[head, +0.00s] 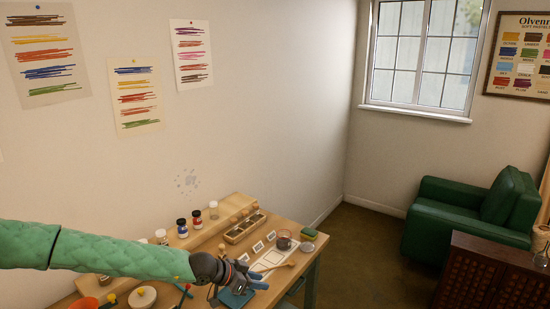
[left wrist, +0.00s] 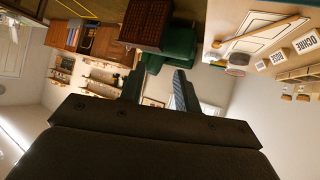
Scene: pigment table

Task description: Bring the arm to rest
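My left arm, in a green padded sleeve, comes in from the left in the head view. Its gripper (head: 252,279) is above the front right part of the wooden table (head: 292,231). In the left wrist view the two fingers of the left gripper (left wrist: 160,88) stand apart with nothing between them. My right gripper is in neither view.
A green armchair (head: 470,212) and a dark cabinet (head: 490,272) stand right. Floor (head: 372,255) between is clear.

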